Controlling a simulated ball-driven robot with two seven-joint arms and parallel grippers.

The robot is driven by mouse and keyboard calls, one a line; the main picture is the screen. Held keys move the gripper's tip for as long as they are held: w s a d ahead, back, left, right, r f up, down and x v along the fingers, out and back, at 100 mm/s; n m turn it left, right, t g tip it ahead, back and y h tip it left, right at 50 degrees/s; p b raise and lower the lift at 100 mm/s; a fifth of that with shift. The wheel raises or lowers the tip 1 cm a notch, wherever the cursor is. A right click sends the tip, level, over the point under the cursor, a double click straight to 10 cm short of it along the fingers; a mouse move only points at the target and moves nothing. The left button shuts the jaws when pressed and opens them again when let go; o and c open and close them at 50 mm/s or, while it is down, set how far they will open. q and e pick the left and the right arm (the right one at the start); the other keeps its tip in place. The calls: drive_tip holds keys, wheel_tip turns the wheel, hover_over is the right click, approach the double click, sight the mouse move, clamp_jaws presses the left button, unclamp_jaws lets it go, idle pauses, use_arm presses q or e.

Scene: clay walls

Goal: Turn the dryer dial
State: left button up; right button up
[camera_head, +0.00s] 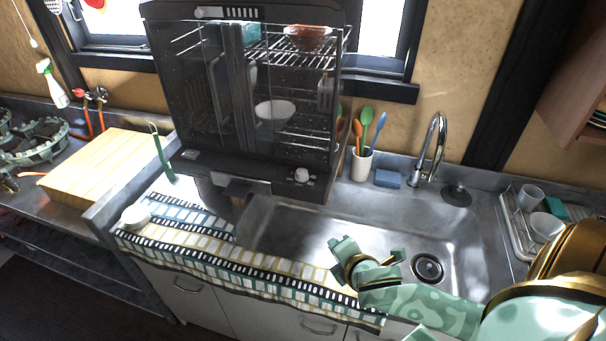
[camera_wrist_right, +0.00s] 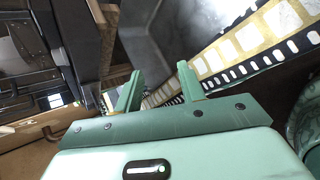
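The dryer (camera_head: 250,100) is a dark cabinet with clear doors, standing behind and partly over the sink. Its dial (camera_head: 302,175) is a small pale knob at the right of its lower front panel. My right gripper (camera_head: 345,249), mint green with gold bands, is over the sink, below and to the right of the dial and apart from it. In the right wrist view its two fingers (camera_wrist_right: 160,80) are spread with nothing between them. The dial cannot be made out in that view. My left gripper is not in view.
The metal sink (camera_head: 300,235) has a tall faucet (camera_head: 432,148) behind it. A utensil cup (camera_head: 361,165) and blue sponge (camera_head: 388,178) stand right of the dryer. A patterned cloth (camera_head: 215,253) covers the front counter. A dish rack (camera_head: 516,225) is at right.

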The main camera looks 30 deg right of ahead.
wheel_tip(320, 180, up, 8)
drive_tip(key=w+n+t, duration=0.2)
drive_tip(key=w+n, duration=0.1)
drive_tip(key=n, duration=0.4)
drive_tip(key=n+t+y, duration=0.2)
drive_tip(key=n, duration=0.7)
approach(304, 174)
drive_tip(key=b+x, duration=0.3)
drive_tip(key=x, duration=0.6)
drive_tip(key=shift+w+f, duration=0.15)
drive_tip(key=shift+w, duration=0.2)
drive_tip(key=c, duration=0.7)
